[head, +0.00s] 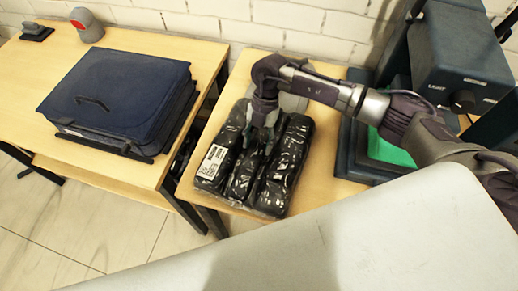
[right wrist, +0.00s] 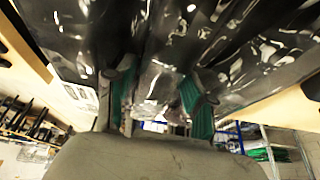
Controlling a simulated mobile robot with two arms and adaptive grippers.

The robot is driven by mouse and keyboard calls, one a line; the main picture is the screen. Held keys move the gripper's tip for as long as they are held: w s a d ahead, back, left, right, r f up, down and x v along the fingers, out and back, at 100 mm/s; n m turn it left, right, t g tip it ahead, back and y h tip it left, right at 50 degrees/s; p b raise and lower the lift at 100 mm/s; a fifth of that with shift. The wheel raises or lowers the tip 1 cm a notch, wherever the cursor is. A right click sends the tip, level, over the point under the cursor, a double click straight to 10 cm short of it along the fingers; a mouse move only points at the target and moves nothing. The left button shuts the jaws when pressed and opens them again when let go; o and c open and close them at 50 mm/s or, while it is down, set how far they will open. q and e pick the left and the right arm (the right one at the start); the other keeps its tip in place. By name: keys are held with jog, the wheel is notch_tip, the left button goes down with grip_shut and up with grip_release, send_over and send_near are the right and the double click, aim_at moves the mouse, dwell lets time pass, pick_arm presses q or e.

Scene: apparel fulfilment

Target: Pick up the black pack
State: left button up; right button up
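The black pack (head: 245,179) is a bundle of dark rolls in shiny clear plastic with a white label, lying on the wooden table. My right gripper (head: 261,140) reaches down onto its upper middle part. In the right wrist view, the gripper's green-padded fingers (right wrist: 160,92) stand apart, one on each side of a fold of the pack's shiny plastic (right wrist: 160,45). Whether both pads press on it cannot be made out. The pack looks flat on the table, with no clear gap under it. My left gripper is not in view.
A dark blue case (head: 120,90) lies on the separate table at left, with a red and grey device (head: 86,25) behind it. A blue machine (head: 458,62) stands at right, near a green surface (head: 388,150). A large pale surface (head: 370,235) fills the lower foreground.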

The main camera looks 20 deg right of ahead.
jog(key=shift+d, duration=0.1)
grip_shut()
